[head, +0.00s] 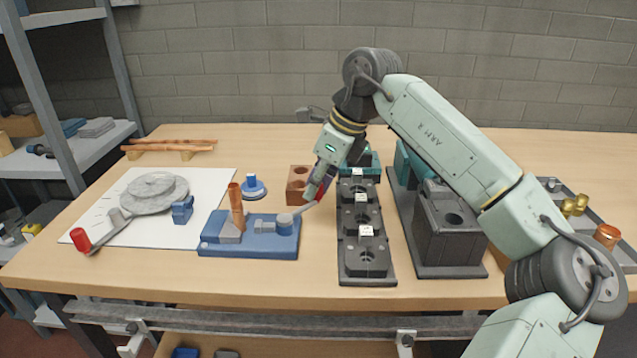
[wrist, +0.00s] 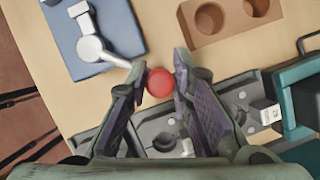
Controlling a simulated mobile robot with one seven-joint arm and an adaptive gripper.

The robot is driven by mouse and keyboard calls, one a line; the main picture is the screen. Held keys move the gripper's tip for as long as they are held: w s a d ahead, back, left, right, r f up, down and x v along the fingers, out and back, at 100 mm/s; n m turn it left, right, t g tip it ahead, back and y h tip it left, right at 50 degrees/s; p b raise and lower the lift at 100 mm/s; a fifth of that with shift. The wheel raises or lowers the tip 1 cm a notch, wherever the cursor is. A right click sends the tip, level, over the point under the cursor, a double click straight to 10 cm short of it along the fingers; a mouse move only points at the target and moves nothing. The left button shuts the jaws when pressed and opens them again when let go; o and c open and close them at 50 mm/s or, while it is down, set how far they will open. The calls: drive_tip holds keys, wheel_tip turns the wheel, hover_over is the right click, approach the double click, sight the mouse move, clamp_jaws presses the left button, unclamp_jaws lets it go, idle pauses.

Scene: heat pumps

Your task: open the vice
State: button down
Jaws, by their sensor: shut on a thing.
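The blue vice (head: 270,244) stands on the bench left of centre, with a copper pipe (head: 237,208) upright at its jaws. It also shows at the top of the wrist view (wrist: 118,22). Its grey lever (head: 303,209) points right and towards the back, ending in a red knob (wrist: 160,82). My gripper (head: 318,192) is at the lever's end, shut on the red knob, which sits between the fingertips in the wrist view (wrist: 159,68). The fingers mostly hide the knob in the head view.
A dark three-station fixture (head: 366,272) stands just right of the vice, below my gripper. A copper-brown block with holes (head: 297,181) is behind. A dark grey machine (head: 450,240) stands further right. A white sheet (head: 95,218) with grey discs lies left.

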idle(0.3)
drive_tip(key=c, duration=1.4)
unclamp_jaws()
drive_tip(key=v, duration=1.2)
